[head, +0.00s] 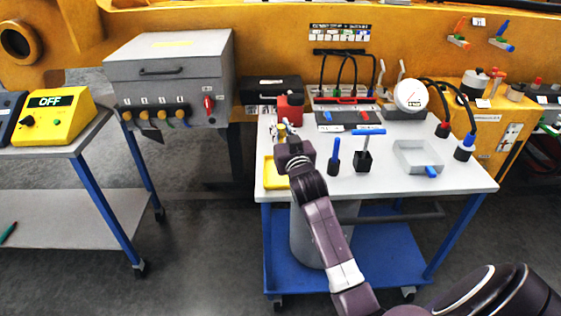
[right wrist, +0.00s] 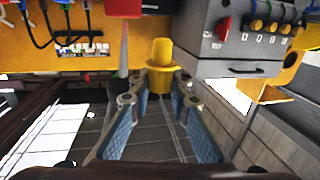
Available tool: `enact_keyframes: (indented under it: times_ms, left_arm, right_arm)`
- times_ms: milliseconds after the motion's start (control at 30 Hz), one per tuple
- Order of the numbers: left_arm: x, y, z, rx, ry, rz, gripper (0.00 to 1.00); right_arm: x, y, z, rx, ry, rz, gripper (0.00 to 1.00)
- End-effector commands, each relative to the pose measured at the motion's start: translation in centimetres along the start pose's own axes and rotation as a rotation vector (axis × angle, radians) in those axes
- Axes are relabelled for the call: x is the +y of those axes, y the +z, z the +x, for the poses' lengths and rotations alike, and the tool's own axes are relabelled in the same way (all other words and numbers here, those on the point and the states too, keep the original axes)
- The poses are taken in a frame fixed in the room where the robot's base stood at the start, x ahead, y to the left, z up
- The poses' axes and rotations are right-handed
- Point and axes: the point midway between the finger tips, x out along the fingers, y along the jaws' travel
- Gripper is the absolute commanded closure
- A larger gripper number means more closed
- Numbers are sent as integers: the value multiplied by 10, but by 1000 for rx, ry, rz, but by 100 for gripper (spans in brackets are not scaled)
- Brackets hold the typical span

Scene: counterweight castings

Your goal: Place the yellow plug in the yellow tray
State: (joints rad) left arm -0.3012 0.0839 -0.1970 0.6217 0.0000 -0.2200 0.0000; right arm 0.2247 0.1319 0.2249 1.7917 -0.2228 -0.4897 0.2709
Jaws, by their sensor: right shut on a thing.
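The yellow plug (right wrist: 162,54) is a short cylinder with a wider flange, held between the fingertips of my right gripper (right wrist: 160,80) in the right wrist view. In the head view my right gripper (head: 283,138) is over the left end of the cart's white top, and a small part of the plug (head: 282,129) shows just beyond it. The yellow tray (head: 273,180) lies on the left edge of the white top, partly hidden by my right gripper and arm. My left gripper is not in view.
A red block (head: 290,108) stands just behind my right gripper. A blue-handled plug (head: 334,160), a black T-handled tool (head: 364,155) and a grey tray (head: 418,156) stand to the right on the white top (head: 440,187). A grey cabinet (head: 168,85) is at the left.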

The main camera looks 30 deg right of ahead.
Motion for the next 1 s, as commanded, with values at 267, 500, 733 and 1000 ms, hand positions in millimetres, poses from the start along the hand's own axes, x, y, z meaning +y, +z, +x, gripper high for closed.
enact_keyframes:
  times_ms: [267,500,733,1000]
  left_arm:
    - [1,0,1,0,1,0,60]
    - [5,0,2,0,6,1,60]
    - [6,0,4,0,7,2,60]
    - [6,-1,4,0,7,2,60]
  right_arm:
    - [-1,64,-1,-2,-1,1,93]
    - [0,87,0,-2,0,1,93]
    - [0,116,0,0,0,2,93]
    - [-1,117,0,2,-1,1,93]
